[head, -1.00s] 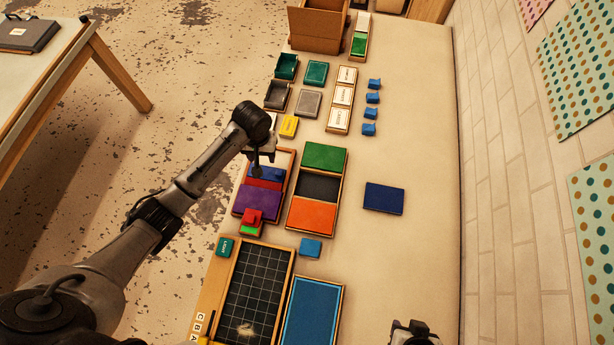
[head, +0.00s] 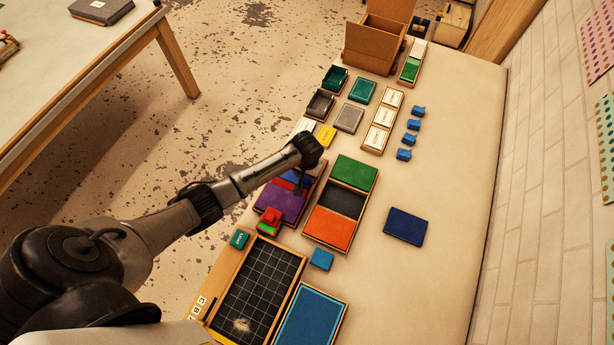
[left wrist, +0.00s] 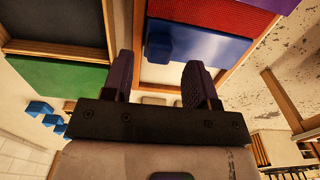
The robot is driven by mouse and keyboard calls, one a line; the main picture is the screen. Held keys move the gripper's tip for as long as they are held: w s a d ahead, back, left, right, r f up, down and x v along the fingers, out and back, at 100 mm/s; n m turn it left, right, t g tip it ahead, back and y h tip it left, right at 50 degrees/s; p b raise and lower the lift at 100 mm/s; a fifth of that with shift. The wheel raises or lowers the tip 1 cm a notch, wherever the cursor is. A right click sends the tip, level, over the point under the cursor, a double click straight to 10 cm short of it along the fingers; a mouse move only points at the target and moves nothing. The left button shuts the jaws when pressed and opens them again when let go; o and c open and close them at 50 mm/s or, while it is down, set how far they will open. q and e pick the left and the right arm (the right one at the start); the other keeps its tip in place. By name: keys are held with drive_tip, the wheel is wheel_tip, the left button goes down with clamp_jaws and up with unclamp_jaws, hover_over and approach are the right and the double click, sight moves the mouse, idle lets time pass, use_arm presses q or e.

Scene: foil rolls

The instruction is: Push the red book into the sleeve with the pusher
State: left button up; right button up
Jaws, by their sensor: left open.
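My left gripper (left wrist: 158,74) is open and empty in the left wrist view, its two fingers over the tray's bare white part. Beyond the fingertips, a blue piece with a small raised knob (left wrist: 205,48), perhaps the pusher, lies in a wooden-edged tray. The red book (left wrist: 225,16) lies against its far side, with a purple piece (left wrist: 277,4) beyond. The purple piece (head: 281,204) also shows in the head view, where my left arm partly covers the tray and hides the fingertips. I cannot tell which part is the sleeve. My right gripper is out of view.
A tray beside it holds a green block (head: 354,172), a dark section and an orange block (head: 333,229). A dark blue block (head: 405,226) lies to the right. A small red block (head: 271,214) stands near the purple piece. The table's right side is clear.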

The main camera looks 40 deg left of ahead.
use_arm(q)
drive_tip(key=shift+f, duration=1.25)
drive_tip(key=shift+c, duration=0.2)
clamp_jaws()
